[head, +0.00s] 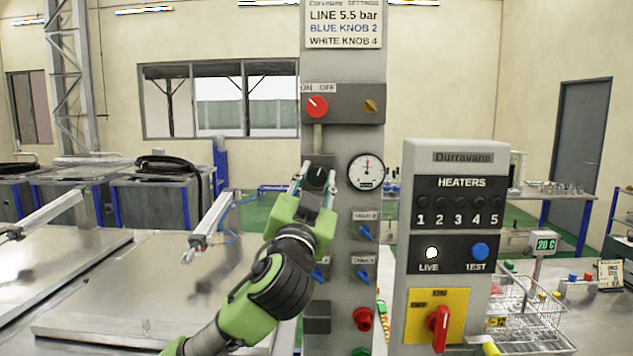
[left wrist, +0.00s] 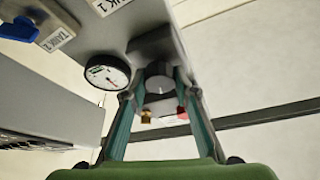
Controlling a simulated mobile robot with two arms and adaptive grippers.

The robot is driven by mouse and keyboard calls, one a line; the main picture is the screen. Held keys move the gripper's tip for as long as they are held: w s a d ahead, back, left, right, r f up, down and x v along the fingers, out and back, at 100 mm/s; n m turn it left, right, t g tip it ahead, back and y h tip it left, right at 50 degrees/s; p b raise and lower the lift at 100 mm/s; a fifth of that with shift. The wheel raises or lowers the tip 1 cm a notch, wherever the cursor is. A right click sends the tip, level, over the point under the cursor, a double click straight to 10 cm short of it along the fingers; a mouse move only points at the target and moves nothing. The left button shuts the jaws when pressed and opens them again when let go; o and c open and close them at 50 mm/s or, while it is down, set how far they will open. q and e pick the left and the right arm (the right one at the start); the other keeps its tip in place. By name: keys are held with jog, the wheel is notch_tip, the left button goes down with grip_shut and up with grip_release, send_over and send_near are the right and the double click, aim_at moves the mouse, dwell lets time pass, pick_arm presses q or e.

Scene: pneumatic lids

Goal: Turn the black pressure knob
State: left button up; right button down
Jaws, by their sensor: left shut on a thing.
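The black pressure knob (head: 319,178) sits on the grey control column, left of the round white pressure gauge (head: 367,171). My left gripper (head: 317,174) reaches up from below and is shut on the knob, with a finger on each side. In the left wrist view the knob (left wrist: 159,86) shows between the two teal fingers, and the gauge (left wrist: 107,76) is just left of them. The gauge needle is too small to read surely. My left arm hides part of the column below the knob. My right gripper is not in view.
Above the knob is a red ON/OFF switch (head: 317,107). Blue valve handles (head: 364,232) lie below the gauge. A heater panel (head: 459,185) stands to the right, with a red rotary switch (head: 439,328) below it. Metal lids (head: 150,285) fill the left.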

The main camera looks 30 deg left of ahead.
pick_arm(q)
jog(key=shift+m+h, duration=0.4)
jog(key=shift+m, duration=0.8)
jog(key=o, duration=1.1)
jog(key=v, duration=0.7)
jog(key=shift+s+f, duration=0.1)
jog(key=shift+s, duration=0.15)
jog(key=shift+f, duration=0.1)
